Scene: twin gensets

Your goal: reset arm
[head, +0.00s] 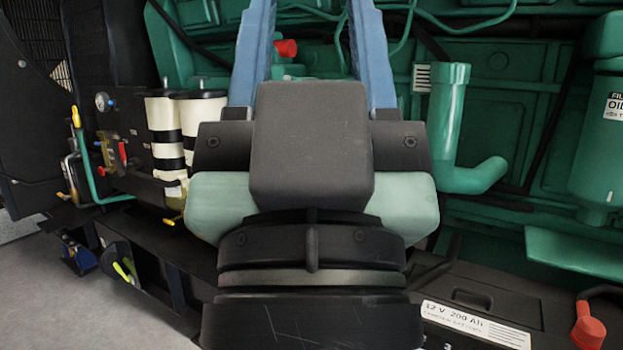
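My gripper (310,40) fills the middle of the head view, seen from behind. Its black wrist and pale green housing are at the bottom, with a dark grey block on top. Two blue fingers point away from me, one on each side of the block. They stand well apart and I see nothing held between them. Their tips reach the top edge of the picture and may be cut off. Part of the green engine and a red knob (287,48) show in the gap behind. I cannot tell how far the fingers are from the engine.
The green engine (510,90) spans the back and right, with a bent pipe (455,130) and an oil filter (598,140). A black battery (530,300) with a red terminal cover (588,330) is lower right. White canisters (165,135) and valves stand left. Grey floor (60,315) shows lower left.

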